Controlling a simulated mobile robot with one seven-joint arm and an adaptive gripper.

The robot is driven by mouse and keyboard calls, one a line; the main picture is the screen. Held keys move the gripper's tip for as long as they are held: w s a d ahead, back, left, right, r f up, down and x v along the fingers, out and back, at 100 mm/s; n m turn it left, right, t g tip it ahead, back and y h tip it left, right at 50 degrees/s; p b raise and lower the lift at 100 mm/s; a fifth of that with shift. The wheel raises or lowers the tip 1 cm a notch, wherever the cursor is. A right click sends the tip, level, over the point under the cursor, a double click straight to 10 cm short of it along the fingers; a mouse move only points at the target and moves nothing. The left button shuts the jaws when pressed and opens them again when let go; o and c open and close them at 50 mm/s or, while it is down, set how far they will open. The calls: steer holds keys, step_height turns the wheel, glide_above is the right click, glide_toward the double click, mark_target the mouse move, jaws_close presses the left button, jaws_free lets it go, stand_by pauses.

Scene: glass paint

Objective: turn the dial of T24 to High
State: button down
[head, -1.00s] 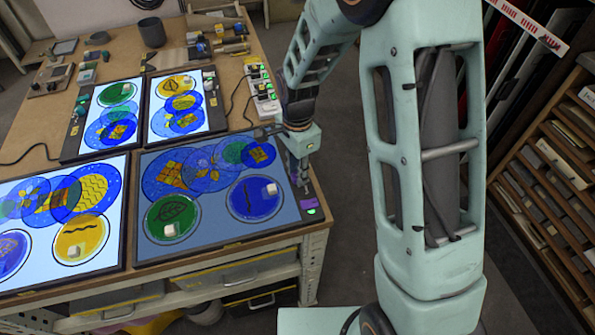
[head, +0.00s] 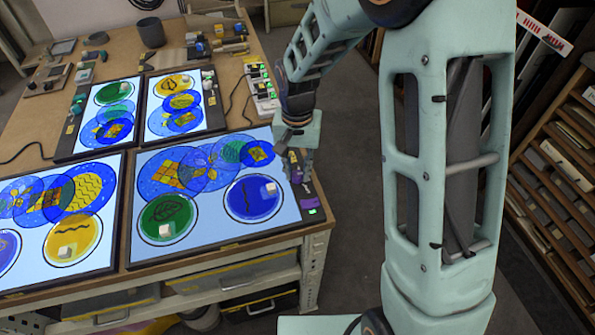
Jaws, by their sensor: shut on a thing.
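The front right light panel (head: 190,238) lies on the bench and glows bright pale blue. Coloured glass discs lie on it, among them a green one (head: 168,218) and a blue one (head: 253,199). Its dark control strip (head: 316,196) runs along the right edge, with a purple label and a lit green spot (head: 312,211) near the front. No T24 lettering is legible. My gripper (head: 299,172) points down over this strip. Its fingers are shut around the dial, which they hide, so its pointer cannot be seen.
Another lit panel (head: 20,283) lies to the left, with two smaller lit panels (head: 62,158) (head: 146,130) behind. A power strip (head: 263,92) with plugs and cables stands behind my gripper. The bench's right edge is close to the control strip.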

mark_target(297, 173)
steer(key=n, duration=0.6)
steer(key=shift+n, duration=0.3)
steer(key=n, duration=0.3)
steer(key=shift+a, duration=0.1)
steer(key=shift+n, duration=1.8)
steer(key=shift+p, duration=0.3)
steer(key=c, duration=1.7)
jaws_free()
steer(key=shift+r, duration=0.1)
step_height(297, 173, up, 12)
steer(key=shift+f, duration=0.1)
